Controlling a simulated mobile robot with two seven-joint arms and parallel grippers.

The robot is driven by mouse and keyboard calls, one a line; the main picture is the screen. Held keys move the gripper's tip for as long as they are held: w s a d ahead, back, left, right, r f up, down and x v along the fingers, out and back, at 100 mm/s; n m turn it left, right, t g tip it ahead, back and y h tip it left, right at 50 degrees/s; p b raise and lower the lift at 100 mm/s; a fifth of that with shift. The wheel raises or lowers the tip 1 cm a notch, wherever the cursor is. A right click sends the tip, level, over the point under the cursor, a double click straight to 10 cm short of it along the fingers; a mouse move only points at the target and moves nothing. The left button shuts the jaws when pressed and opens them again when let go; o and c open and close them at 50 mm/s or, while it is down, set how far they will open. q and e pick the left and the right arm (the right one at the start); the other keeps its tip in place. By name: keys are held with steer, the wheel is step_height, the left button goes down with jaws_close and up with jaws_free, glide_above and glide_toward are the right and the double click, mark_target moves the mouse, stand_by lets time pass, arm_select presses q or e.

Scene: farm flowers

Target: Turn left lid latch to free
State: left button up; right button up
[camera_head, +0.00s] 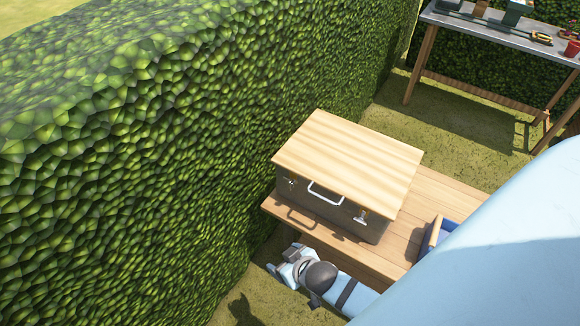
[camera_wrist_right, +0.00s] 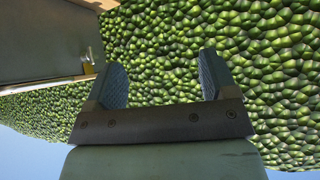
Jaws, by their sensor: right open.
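A grey box with a pale wooden lid (camera_head: 348,155) stands on a wooden bench. Its front has a white handle (camera_head: 325,193) between the left latch (camera_head: 291,183) and the right latch (camera_head: 361,217). Both latches are too small to tell how they are turned. My right gripper (camera_head: 283,258) is in front of the bench, below the left latch and apart from the box. In the right wrist view my right gripper (camera_wrist_right: 160,78) is open and empty. A brass-coloured latch (camera_wrist_right: 88,62) on the box shows left of its fingers, not between them. My left gripper is out of view.
A tall green hedge (camera_head: 170,150) runs along the left, close to the box. The bench top (camera_head: 440,190) has a blue crate (camera_head: 448,228) at right. A worktable (camera_head: 490,40) with pots and tools stands at the back right. Grass lies between.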

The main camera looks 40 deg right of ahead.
steer(key=shift+s+r+n+t+y+p, duration=0.3)
steer(key=shift+s+r+n+y+p, duration=0.1)
steer(key=shift+s+r, duration=0.75)
steer(key=shift+r, duration=0.15)
